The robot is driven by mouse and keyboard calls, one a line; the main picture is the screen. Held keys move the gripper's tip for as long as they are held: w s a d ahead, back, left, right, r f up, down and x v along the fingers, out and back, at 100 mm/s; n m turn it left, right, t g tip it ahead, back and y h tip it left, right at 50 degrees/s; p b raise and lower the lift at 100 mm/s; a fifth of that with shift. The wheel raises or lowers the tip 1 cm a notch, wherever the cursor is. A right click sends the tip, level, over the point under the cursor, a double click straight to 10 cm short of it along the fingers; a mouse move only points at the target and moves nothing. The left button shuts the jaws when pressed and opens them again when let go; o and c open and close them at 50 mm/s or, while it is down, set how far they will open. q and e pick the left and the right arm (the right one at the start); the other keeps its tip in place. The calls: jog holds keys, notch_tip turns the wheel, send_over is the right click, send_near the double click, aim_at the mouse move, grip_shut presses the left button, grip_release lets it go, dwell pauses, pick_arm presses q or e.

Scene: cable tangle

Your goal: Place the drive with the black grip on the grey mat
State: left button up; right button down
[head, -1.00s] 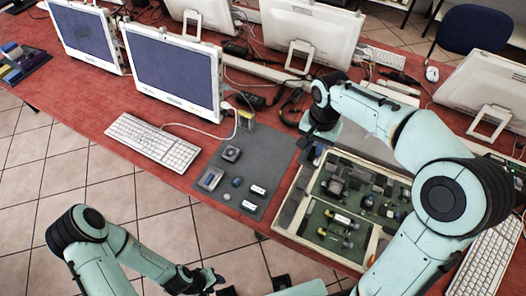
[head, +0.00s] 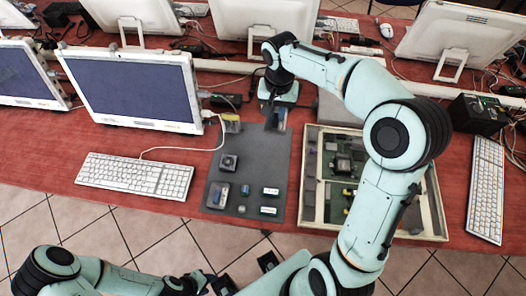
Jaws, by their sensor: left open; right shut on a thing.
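The grey mat (head: 254,158) lies on the red table, left of the parts tray. My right gripper (head: 275,122) reaches in from the right and points down over the mat's far right corner. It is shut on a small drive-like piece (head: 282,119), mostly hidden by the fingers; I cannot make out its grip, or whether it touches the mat. My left gripper (head: 245,273) is open and empty at the bottom, in front of the table.
The mat also bears a black square fan (head: 228,163), two white-labelled pieces (head: 270,191) and smaller parts. The shallow tray (head: 309,180) with circuit parts stands right of it. A keyboard (head: 135,176), monitor (head: 135,88) and cables lie left and behind. The mat's middle is clear.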

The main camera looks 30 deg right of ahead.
jog(key=shift+w+f, duration=0.1)
notch_tip(320, 180, down, 15)
jog(key=shift+r+b, duration=0.15)
jog(key=shift+b, duration=0.55)
jog(key=shift+f, duration=2.55)
pick_arm(q)
jog(key=shift+s+a+f, duration=0.1)
jog(key=shift+s+f, duration=0.1)
jog(key=shift+f, duration=0.3)
jog(key=shift+s+f, duration=0.2)
jog(key=shift+f, duration=0.3)
pick_arm(e)
jog(key=shift+f+b, duration=0.15)
jog(key=shift+b, duration=0.15)
jog(key=c, duration=1.4)
grip_release()
jog(key=shift+c, duration=0.2)
jog(key=o, duration=0.3)
pick_arm(q)
jog(key=shift+f, duration=0.15)
pick_arm(e)
jog(key=shift+o, duration=0.2)
